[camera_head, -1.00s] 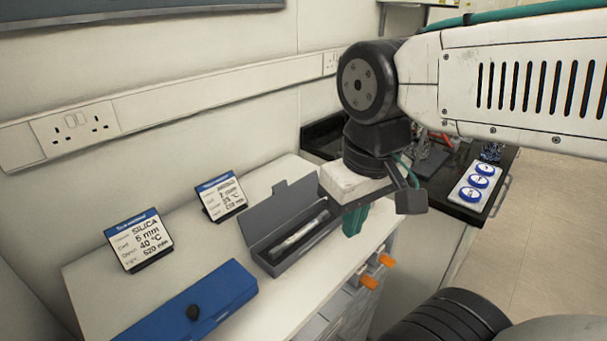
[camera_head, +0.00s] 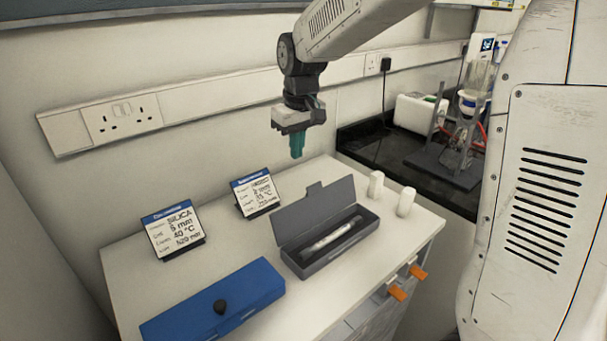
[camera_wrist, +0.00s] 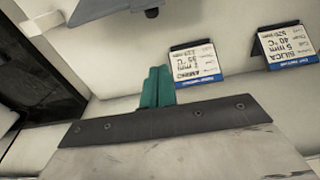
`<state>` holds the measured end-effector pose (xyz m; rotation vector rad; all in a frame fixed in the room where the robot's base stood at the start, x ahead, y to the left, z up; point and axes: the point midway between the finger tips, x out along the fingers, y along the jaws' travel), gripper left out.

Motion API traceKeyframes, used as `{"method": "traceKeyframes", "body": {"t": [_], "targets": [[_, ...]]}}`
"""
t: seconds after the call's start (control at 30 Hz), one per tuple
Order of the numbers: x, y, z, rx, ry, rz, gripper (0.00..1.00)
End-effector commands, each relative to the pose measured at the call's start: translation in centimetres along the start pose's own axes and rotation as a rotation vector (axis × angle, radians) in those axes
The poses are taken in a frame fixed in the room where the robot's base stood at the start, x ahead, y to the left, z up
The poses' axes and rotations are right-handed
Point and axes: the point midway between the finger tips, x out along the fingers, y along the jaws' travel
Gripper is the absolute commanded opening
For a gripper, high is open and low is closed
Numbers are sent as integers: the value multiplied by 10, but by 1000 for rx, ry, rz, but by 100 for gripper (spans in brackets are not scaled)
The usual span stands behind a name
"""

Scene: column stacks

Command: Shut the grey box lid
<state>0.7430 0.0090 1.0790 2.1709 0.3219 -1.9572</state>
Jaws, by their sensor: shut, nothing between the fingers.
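The grey box (camera_head: 340,251) stands on the white cabinet top with its lid (camera_head: 311,213) raised at the back. A pale tube-like item (camera_head: 332,237) lies inside it. My gripper (camera_head: 297,150) has teal fingers, which are shut and empty. It hangs in the air above and behind the open lid, close to the wall, apart from the box. In the wrist view the teal fingers (camera_wrist: 157,88) are together. A dark grey piece, possibly the lid (camera_wrist: 115,8), shows at the top edge of that view.
A shut blue box (camera_head: 215,300) lies at the front left. Two label stands, SILICA (camera_head: 174,231) and another (camera_head: 257,194), stand behind. Two white pieces (camera_head: 376,184) (camera_head: 406,201) stand right of the grey box. A black bench (camera_head: 400,160) with apparatus lies beyond.

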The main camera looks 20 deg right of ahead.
Motion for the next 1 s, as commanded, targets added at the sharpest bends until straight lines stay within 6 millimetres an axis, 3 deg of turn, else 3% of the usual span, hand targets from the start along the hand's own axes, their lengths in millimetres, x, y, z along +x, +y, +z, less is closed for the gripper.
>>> {"method": "traceKeyframes", "body": {"t": [0.17,0.53,0.73,1.0], "targets": [[24,0,0,-1,-5,-1,0],[102,0,1,-1,-4,-1,0],[87,0,29,0,1,0,0],[84,0,38,0,-1,0,0]]}}
